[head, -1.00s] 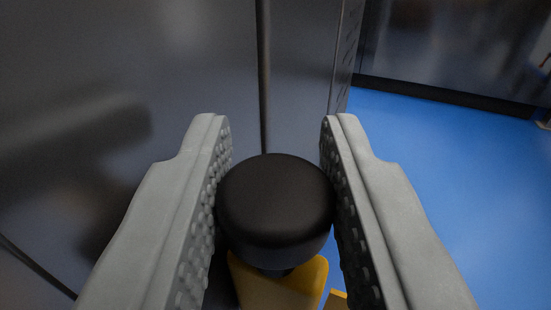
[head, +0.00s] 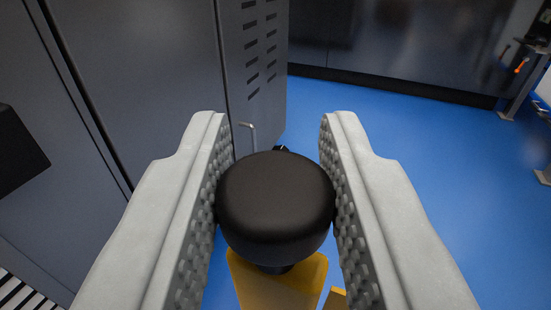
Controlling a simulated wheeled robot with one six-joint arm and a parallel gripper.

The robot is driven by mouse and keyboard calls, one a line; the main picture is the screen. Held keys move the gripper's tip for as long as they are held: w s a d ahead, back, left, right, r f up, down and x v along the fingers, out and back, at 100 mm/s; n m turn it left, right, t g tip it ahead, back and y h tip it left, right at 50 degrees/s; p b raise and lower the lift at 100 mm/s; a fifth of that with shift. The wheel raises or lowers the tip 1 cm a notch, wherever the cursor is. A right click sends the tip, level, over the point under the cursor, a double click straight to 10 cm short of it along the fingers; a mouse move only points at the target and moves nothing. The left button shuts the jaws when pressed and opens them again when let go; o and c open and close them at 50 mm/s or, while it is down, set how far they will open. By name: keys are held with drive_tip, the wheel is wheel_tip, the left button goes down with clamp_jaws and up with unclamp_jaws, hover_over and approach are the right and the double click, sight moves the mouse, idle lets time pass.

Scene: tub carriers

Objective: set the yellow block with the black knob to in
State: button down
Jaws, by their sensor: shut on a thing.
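The round black knob (head: 275,205) is between the two grey, studded fingers of my gripper (head: 276,190) in the head view. My gripper is shut on the knob, with a finger touching each side. The yellow block (head: 275,288) shows just below the knob, at the bottom of the picture.
A grey cabinet (head: 150,70) with a vented side (head: 259,50) stands at the left and ahead. A thin bent metal rod (head: 250,130) shows beyond the knob. Blue floor (head: 420,150) lies open at the right. A dark wall (head: 400,45) closes the back.

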drive_tip(key=s+d, duration=0.5)
drive_tip(key=d, duration=1.2)
drive_tip(key=s+d, duration=0.6)
drive_tip(key=d, duration=1.2)
drive_tip(key=s+d, duration=0.6)
drive_tip(key=d, duration=1.2)
drive_tip(key=shift+s+d, duration=0.2)
drive_tip(key=c, duration=1.1)
unclamp_jaws()
drive_tip(key=shift+c, duration=0.2)
drive_tip(key=s, duration=1.2)
drive_tip(key=shift+d, duration=0.4)
